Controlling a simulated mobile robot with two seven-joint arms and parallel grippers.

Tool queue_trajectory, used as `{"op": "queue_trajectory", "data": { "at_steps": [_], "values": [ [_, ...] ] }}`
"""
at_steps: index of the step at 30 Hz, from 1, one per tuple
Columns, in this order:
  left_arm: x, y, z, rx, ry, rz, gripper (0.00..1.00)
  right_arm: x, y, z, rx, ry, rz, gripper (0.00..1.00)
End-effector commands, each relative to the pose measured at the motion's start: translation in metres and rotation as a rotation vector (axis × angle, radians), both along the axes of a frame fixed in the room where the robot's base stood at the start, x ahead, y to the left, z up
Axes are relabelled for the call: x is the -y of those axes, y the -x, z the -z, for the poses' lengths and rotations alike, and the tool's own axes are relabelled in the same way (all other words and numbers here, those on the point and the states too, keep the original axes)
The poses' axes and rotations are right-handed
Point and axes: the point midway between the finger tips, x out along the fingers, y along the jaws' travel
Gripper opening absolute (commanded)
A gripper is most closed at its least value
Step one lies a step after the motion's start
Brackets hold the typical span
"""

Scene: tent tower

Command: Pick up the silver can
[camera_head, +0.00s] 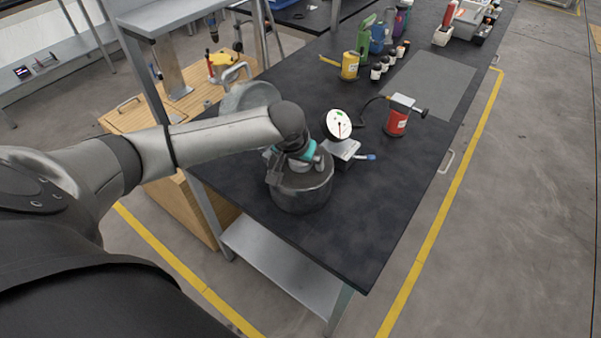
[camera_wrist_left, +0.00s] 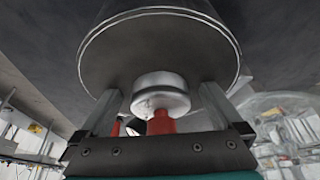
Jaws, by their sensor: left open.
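The silver can (camera_head: 305,195) is a wide, round metal container standing upright near the front edge of the dark table. My left gripper (camera_head: 287,170) is at its top and covers part of it in the head view. In the left wrist view the can's round, rimmed dark top (camera_wrist_left: 115,55) fills the upper middle. A small silver cap (camera_wrist_left: 160,88) with a red part (camera_wrist_left: 161,123) stands out from it. My left gripper's two fingers (camera_wrist_left: 160,98) are apart, one on each side of the cap. Whether they touch the can is unclear. My right gripper is not in view.
On the dark table (camera_head: 345,235), a white-dialled scale (camera_head: 341,149) stands close behind the can. A red canister (camera_head: 396,119) is to its right. Another metal container (camera_head: 250,97) is at the left edge. Several bottles and a yellow can (camera_head: 349,66) stand farther back.

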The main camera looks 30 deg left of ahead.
Motion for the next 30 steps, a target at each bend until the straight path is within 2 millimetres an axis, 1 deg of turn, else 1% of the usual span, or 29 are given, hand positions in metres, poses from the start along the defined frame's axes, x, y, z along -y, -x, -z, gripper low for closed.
{"op": "queue_trajectory", "data": {
  "at_steps": [3,10,11,30],
  "values": [
    [-0.0008,-0.0029,0.0069,0.001,0.0,-0.001,1.0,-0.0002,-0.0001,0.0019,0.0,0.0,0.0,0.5],
    [-0.0008,-0.0033,0.0074,0.001,0.0,0.0,1.0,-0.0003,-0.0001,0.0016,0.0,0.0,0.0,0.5],
    [-0.0008,-0.0032,0.0073,0.001,0.0,0.0,0.99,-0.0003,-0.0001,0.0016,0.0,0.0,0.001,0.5],
    [-0.0009,-0.003,0.0073,0.001,-0.001,0.0,0.27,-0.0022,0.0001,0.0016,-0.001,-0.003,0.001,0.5]
  ]
}}
